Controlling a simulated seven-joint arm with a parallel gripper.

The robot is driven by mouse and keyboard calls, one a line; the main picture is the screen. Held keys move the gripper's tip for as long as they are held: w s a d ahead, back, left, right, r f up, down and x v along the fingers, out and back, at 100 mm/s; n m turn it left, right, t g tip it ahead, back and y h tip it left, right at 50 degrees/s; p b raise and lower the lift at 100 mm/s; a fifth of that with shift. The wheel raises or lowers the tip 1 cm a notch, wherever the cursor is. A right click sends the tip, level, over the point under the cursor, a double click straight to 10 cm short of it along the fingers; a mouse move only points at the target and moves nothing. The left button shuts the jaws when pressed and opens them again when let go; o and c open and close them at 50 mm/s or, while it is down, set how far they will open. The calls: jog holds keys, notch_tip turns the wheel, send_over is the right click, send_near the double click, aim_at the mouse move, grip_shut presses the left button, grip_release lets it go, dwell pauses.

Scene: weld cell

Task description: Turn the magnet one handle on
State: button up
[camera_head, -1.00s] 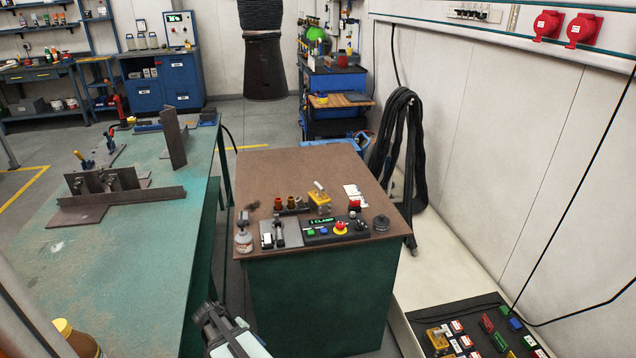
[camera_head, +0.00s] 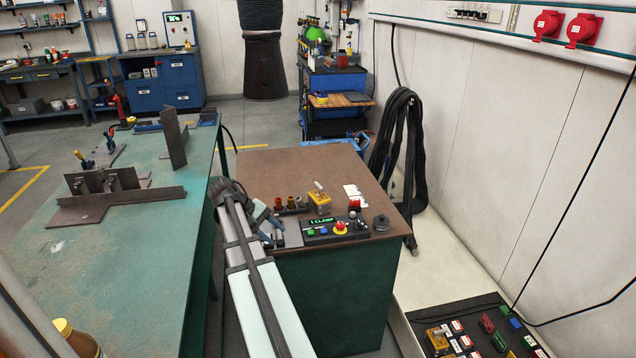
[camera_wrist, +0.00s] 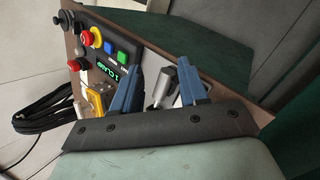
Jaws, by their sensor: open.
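A yellow block with a short silver handle (camera_head: 319,196) stands on the brown bench top; it also shows in the wrist view (camera_wrist: 96,101), where its handle is mostly out of sight. I cannot tell from any label whether it is magnet one. A grey metal lever with a dark round end (camera_wrist: 162,87) stands by the black control box (camera_head: 335,231), which reads "1 CLAMP". My gripper (camera_wrist: 161,72) is open, its blue fingers on either side of that lever with gaps visible. In the head view my gripper (camera_head: 268,226) is over the bench's front-left corner and hides what lies beneath.
The control box has coloured buttons and a red mushroom button (camera_head: 340,227). Small brown cylinders (camera_head: 290,202), a dark knob (camera_head: 381,223) and white cards (camera_head: 352,191) lie nearby. The green table (camera_head: 150,240) is at left. The back of the brown bench top (camera_head: 290,167) is clear.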

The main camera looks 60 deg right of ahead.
jog(key=w+d+r+t+y, duration=0.1)
jog(key=w+d+r+y, duration=0.15)
jog(key=d+r, duration=0.75)
jog(key=m+t, duration=0.2)
jog(key=t, duration=0.2)
send_near(319, 185)
jog(key=shift+y, duration=0.25)
jog(key=f, duration=0.2)
jog(key=d+f, duration=0.1)
jog(key=f, duration=0.2)
jog(key=d+f, duration=0.1)
jog(key=f, duration=0.2)
jog(key=shift+s, duration=0.1)
jog(key=shift+c, duration=0.3)
grip_shut()
